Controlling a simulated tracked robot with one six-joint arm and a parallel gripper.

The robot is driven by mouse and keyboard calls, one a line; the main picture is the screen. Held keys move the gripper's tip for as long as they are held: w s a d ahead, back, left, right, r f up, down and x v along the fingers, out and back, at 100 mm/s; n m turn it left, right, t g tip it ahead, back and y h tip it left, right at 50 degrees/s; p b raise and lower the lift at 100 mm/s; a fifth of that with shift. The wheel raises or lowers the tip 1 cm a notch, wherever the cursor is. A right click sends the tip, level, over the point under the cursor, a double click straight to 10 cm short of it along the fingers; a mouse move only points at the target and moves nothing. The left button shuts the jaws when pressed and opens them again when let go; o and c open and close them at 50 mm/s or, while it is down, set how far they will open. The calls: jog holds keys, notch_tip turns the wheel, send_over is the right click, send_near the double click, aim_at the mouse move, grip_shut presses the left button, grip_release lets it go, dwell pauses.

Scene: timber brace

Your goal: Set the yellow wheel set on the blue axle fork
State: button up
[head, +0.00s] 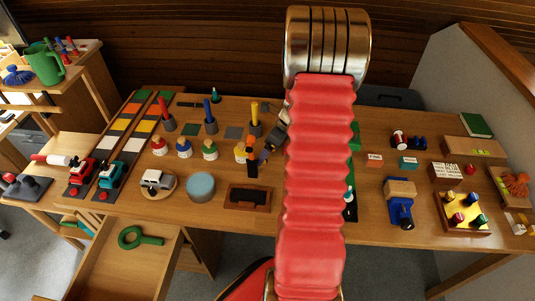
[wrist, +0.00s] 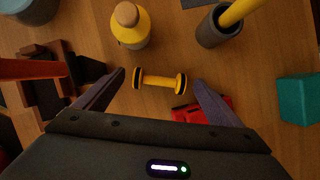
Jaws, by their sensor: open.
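The yellow wheel set (wrist: 160,81), a short yellow axle with black-faced wheels at its ends, lies on the wooden table in the wrist view. My gripper (wrist: 159,77) is open, with one fingertip beyond each end of the wheel set. I cannot tell how far above the table the fingertips are. In the head view my red arm hides part of the table, and I cannot make out the wheel set there. A small blue piece with dark wheels (head: 418,143) stands at the right of the table; I cannot tell whether it is the blue axle fork.
A yellow peg figure (wrist: 131,25) and a grey cup with a yellow stick (wrist: 220,27) stand close beyond the wheel set. A red object (wrist: 203,108) lies partly under my right finger. A dark tray (wrist: 40,85) is left, a teal block (wrist: 299,99) right.

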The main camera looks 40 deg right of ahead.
jog(key=shift+c, duration=0.6)
jog(key=c, duration=1.1)
jog(key=shift+r, duration=0.1)
notch_tip(320, 180, up, 10)
jog(key=shift+f, duration=0.1)
dwell(0.4)
